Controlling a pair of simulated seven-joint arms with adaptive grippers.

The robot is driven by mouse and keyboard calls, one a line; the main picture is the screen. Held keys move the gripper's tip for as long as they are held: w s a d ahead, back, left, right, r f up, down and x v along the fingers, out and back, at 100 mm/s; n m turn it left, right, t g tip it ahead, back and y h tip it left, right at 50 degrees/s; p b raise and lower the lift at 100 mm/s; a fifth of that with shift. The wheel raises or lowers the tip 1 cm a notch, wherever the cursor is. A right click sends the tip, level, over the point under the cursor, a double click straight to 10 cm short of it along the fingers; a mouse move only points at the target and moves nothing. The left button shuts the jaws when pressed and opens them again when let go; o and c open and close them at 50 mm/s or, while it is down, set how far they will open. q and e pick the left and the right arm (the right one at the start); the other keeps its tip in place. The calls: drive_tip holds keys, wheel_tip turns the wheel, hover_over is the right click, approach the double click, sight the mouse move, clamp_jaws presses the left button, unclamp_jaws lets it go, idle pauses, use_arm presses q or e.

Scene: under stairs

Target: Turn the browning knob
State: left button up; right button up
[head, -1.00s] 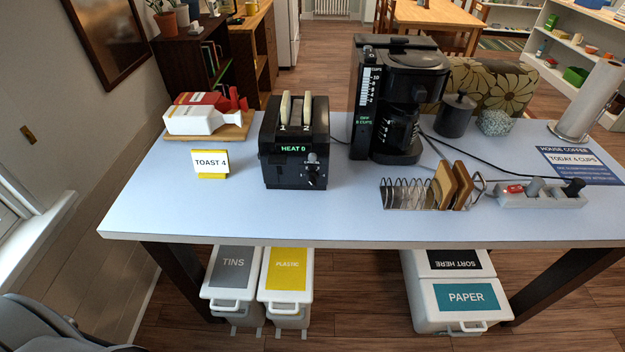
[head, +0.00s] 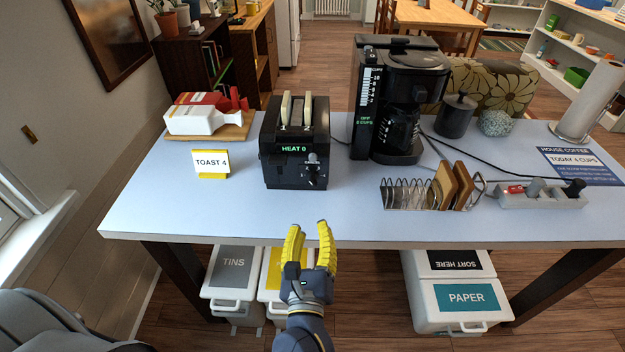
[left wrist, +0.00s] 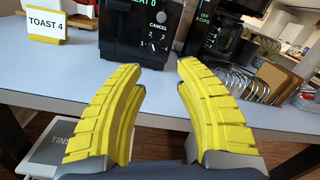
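The black toaster (head: 296,145) stands on the table with two slices of bread in its top slots. Its green display reads HEAT 0. The browning knob (head: 314,170) is low on the right of its front face; the knob also shows in the left wrist view (left wrist: 154,44) with numbers around it. A card (head: 211,163) reading TOAST 4 stands left of the toaster. My left gripper (head: 308,228) is open and empty at the table's front edge, apart from the toaster and pointing at it; its yellow fingers fill the left wrist view (left wrist: 160,75). My right gripper is not in view.
A coffee maker (head: 402,100) stands right of the toaster. A wire toast rack (head: 405,194) with toast and a power strip (head: 540,196) are further right. Bottles on a board (head: 238,131) lie at the back left. The tabletop before the toaster is clear.

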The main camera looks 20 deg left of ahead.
sight(311, 183)
use_arm(q)
drive_tip(key=w+a, duration=0.1)
drive_tip(key=w, duration=0.4)
drive_tip(key=w+a+f+n, duration=0.1)
drive_tip(key=w+a, duration=0.1)
drive_tip(key=w, duration=0.4)
drive_tip(key=w+a+n, duration=0.1)
drive_tip(key=w+a, duration=0.1)
drive_tip(key=w, duration=0.3)
drive_tip(key=shift+w+f+g, duration=0.25)
drive_tip(key=shift+w+g, duration=0.05)
drive_tip(key=shift+w, duration=0.1)
drive_tip(key=shift+o, duration=0.2)
clamp_jaws()
drive_tip(key=shift+r, duration=0.1)
